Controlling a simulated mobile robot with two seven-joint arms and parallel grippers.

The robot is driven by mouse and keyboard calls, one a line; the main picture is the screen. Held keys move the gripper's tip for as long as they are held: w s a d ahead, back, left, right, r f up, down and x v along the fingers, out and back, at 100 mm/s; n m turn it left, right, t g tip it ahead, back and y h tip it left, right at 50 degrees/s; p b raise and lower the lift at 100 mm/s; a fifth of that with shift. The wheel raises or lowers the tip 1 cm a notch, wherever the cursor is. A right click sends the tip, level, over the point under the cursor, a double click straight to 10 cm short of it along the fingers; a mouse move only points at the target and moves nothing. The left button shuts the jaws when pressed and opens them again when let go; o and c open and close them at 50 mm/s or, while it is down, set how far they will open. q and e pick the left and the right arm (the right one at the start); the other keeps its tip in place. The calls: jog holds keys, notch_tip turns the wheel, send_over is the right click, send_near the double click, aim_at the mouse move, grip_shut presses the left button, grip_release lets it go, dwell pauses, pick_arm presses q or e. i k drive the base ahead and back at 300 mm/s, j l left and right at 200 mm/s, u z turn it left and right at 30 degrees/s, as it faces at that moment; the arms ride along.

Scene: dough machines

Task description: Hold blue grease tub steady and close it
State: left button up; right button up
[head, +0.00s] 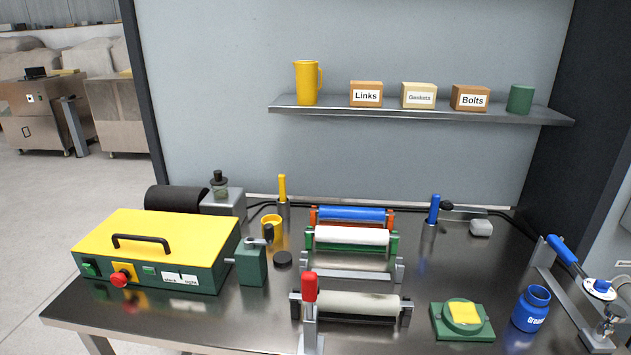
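The blue grease tub (531,309), with a white "Grease" label, stands upright near the front right of the steel table. Its top shows a round blue rim; I cannot tell clearly whether a lid sits on it. A small blue and white round piece (600,288) is to its right, at the lower end of a blue handle (563,250); I cannot tell whether it is a lid. Neither of my grippers is in view, and nothing is touching the tub.
A green block with a yellow pad (463,313) is just left of the tub. A metal bar (570,300) runs close on its right. Roller units (350,236) fill the middle, with a red-handled lever (310,290) in front. A yellow-green machine (160,245) stands left.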

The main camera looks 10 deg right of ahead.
aim_at(531, 309)
jog(key=z, duration=1.6)
